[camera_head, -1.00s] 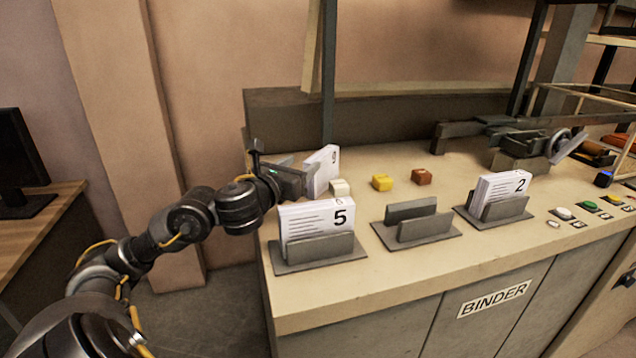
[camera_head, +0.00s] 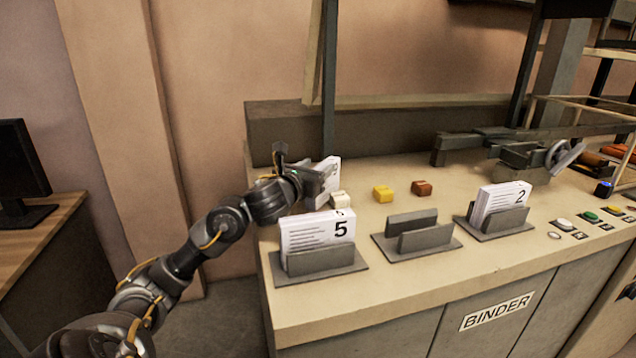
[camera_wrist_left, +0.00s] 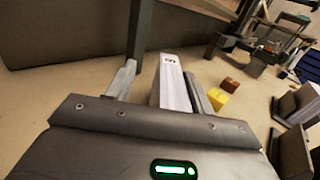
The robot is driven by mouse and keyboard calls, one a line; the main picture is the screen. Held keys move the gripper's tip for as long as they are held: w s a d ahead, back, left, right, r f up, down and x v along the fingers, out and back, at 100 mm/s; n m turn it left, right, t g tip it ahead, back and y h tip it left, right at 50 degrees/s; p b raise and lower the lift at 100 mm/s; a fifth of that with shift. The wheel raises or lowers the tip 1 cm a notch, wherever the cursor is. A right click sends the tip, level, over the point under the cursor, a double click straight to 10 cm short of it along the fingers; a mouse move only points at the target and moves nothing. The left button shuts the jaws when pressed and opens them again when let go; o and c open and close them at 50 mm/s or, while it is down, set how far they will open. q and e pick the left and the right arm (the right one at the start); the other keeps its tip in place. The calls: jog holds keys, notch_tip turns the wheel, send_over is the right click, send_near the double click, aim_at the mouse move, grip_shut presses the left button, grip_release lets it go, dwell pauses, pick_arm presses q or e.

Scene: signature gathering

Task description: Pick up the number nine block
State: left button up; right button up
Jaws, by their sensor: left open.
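A white paper block (camera_head: 329,182) stands upright at the back left of the counter, partly hidden by my left gripper (camera_head: 316,180). Its number is too small to read surely. In the left wrist view, the same white block (camera_wrist_left: 173,88) is between the two spread fingers of my left gripper (camera_wrist_left: 160,88). The right finger is close to its side, and a gap shows on the left. I cannot tell whether a finger touches it. A block marked 5 (camera_head: 316,231) stands in a grey holder in front. My right gripper is not in view.
An empty grey holder (camera_head: 418,238) is mid-counter, and a block marked 2 (camera_head: 500,203) stands in a holder to the right. White (camera_head: 340,199), yellow (camera_head: 382,193) and brown (camera_head: 421,188) small cubes lie behind. A dark post (camera_head: 329,90) rises behind my gripper.

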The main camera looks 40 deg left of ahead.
pick_arm(q)
jog(key=shift+f, duration=0.5)
jog(key=shift+c, duration=0.3)
jog(key=c, duration=0.9)
grip_shut()
jog(key=shift+r, duration=0.15)
